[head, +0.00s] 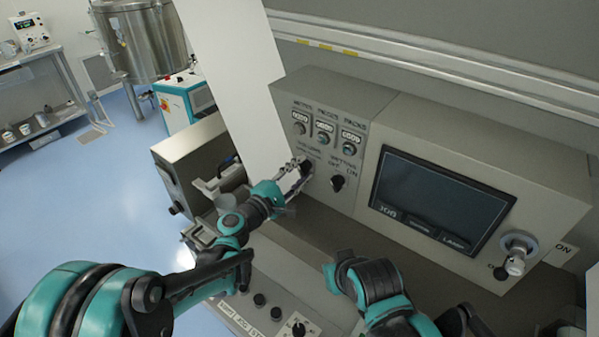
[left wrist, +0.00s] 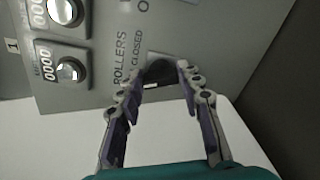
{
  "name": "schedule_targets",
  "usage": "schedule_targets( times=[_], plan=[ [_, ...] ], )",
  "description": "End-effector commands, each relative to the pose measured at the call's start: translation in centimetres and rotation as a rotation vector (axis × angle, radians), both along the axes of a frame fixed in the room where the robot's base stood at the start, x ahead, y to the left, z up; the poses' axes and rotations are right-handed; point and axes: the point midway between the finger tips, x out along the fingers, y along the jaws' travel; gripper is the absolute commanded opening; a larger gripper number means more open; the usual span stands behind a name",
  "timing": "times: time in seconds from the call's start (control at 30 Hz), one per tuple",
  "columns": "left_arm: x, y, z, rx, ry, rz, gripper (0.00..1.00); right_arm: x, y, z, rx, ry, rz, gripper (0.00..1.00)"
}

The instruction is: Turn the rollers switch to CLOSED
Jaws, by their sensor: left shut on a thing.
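The rollers switch is a dark round knob on the grey control panel (head: 385,113), beside the label ROLLERS. In the left wrist view the knob (left wrist: 160,72) sits between the fingertips, with the word CLOSED printed next to it. My left gripper (head: 304,170) reaches the panel from the left and is shut on this knob; it also shows in the left wrist view (left wrist: 161,76). The fingers cover part of the knob, so I cannot tell which way it points. My right arm is at the lower right of the head view, and its fingers do not show.
A wetting switch (head: 338,183) is just right of the rollers switch. Small counter dials (head: 325,138) sit above. A dark touchscreen (head: 440,200) and a silver key-like knob (head: 516,254) are further right. A white web sheet (head: 232,75) hangs left of the panel.

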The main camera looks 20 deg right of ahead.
Motion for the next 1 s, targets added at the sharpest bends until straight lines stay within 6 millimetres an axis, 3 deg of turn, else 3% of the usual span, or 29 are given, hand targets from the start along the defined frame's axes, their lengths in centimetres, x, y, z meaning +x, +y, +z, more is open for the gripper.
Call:
schedule_targets(
  times=[1.0],
  plan=[
    [-0.1, 0.0, -0.3, 0.518, -0.664, -0.001, 0.07, 0.0, 0.0, -1.9, 0.000, 0.000, 0.000, 0.00]
  ],
)
